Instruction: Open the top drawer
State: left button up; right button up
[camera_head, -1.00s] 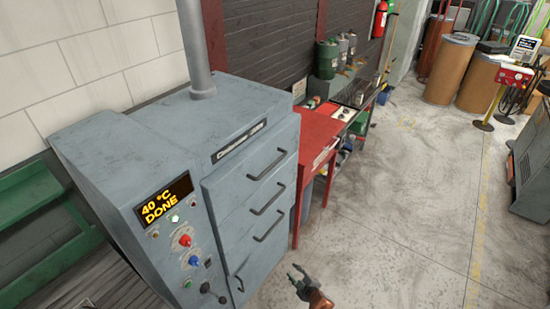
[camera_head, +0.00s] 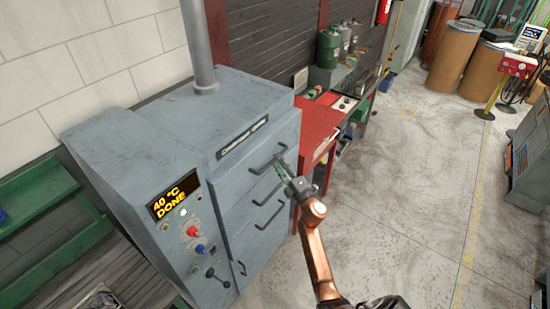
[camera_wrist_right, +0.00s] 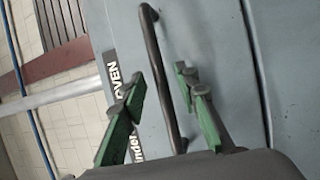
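The grey oven cabinet (camera_head: 140,125) stands at the left with a stack of drawers on its front. The top drawer (camera_head: 235,178) is shut, flush with the front, and has a dark bar handle (camera_head: 265,163). In the right wrist view, the green-padded fingers of the right gripper (camera_wrist_right: 158,82) are open, one on each side of the handle (camera_wrist_right: 163,75). I cannot tell whether either finger touches it. My left gripper is not in view.
Lower drawers with handles (camera_head: 268,217) sit below. A control panel with a lit display (camera_head: 174,196) is left of the drawers. A red table (camera_head: 316,128) stands beyond the cabinet. The concrete floor (camera_head: 405,190) to the right is clear.

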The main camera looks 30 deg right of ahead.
jog(key=shift+w+r, duration=0.2)
jog(key=shift+w, duration=1.15)
jog(key=shift+c, duration=0.4)
grip_shut()
